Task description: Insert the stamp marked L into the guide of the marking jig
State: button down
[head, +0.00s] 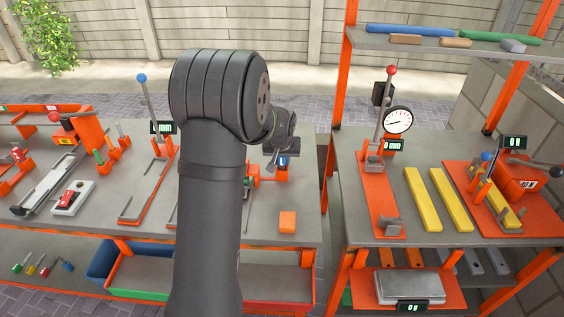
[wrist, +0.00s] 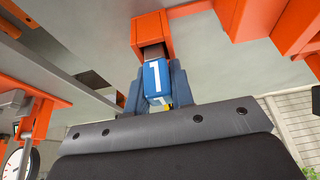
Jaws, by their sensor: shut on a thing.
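My gripper (wrist: 156,92) is shut on a blue stamp (wrist: 157,74) in the wrist view. A white character on the stamp's face looks like a 1 in this view; I cannot confirm it as an L. The stamp's far end is at an orange square guide (wrist: 153,30) with a dark opening. I cannot tell whether the stamp is inside it or just in front. In the head view the stamp is a small blue patch (head: 283,161) above an orange part (head: 283,175) of the jig. My arm hides most of the jig there.
An orange block (head: 287,222) lies near the bench's front edge. A lever fixture (head: 150,185) stands left of my arm. On the right bench are a dial gauge (head: 397,121), yellow bars (head: 422,198) and another orange fixture (head: 510,175). A gap separates the benches.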

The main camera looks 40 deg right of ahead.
jog(key=shift+r, duration=0.55)
jog(key=r, duration=0.3)
jog(key=shift+s+r, duration=0.25)
jog(key=shift+s, duration=0.15)
jog(key=s+d+r, duration=0.1)
jog(key=s+r, duration=0.5)
jog(key=s, duration=0.4)
jog(key=w+a+r, duration=0.1)
jog(key=w+a, duration=0.5)
jog(key=w, duration=0.3)
jog(key=w+a+r, duration=0.2)
jog(key=w+a, duration=0.4)
jog(key=w, duration=0.3)
jog(key=shift+a+r, duration=0.2)
jog(key=shift+r, duration=0.05)
jog(key=shift+f, duration=0.1)
jog(key=shift+f, duration=2.65)
jog(key=shift+f, duration=2.35)
jog(key=c, duration=1.2)
grip_release()
